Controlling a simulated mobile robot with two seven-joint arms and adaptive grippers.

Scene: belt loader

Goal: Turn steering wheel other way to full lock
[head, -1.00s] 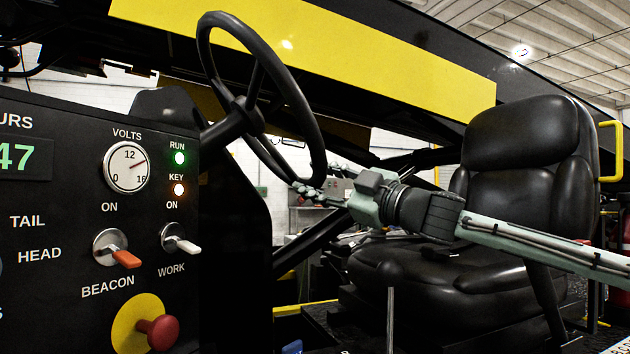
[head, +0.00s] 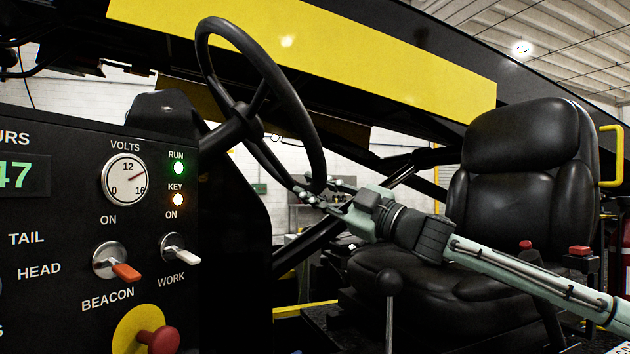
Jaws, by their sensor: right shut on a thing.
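The black steering wheel (head: 305,122) stands tilted on its column left of the middle of the head view. Its hub and spokes show, and its rim is whole in view. My right gripper (head: 318,190) reaches in from the right and is shut on the lower right part of the rim. Its fingers partly hide the rim there. My left gripper is not in view.
A black control panel (head: 60,180) with a volt gauge, switches and a red knob (head: 162,340) stands close at the left. A black seat (head: 520,150) is behind my right arm. A black-knobbed lever (head: 389,284) rises below the arm. A yellow-striped beam (head: 400,70) crosses above the wheel.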

